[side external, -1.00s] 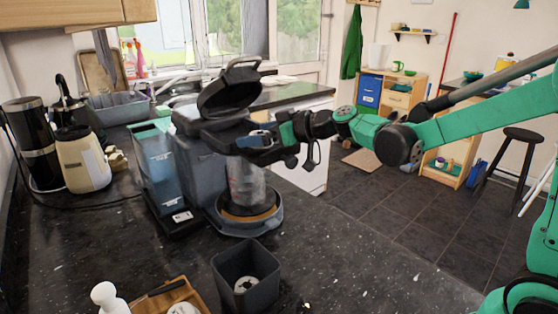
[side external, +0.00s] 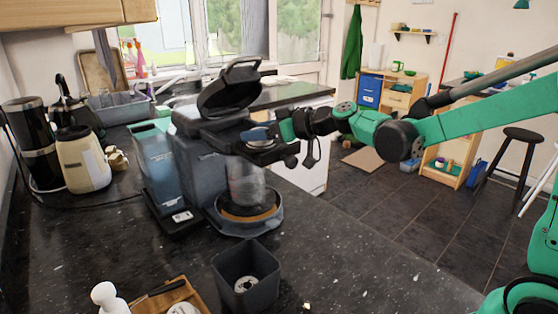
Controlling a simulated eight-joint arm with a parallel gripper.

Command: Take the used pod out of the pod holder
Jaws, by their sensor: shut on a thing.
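The coffee machine (side external: 200,163) stands on the dark counter with its lid (side external: 228,92) tipped up. My gripper (side external: 260,138) is at the open top of its brewing head and comes in from the right. It is shut on a small blue-grey piece, which appears to be the used pod (side external: 257,133). The pod holder is mostly hidden by my gripper and the machine's head, so I cannot tell whether the pod is clear of it.
A clear glass (side external: 246,184) stands on the drip tray (side external: 262,222) below the head. An open dark bin (side external: 268,290) with a pale round piece inside stands in front. A wooden board (side external: 203,306) lies at the front left. The counter to the right is mostly clear.

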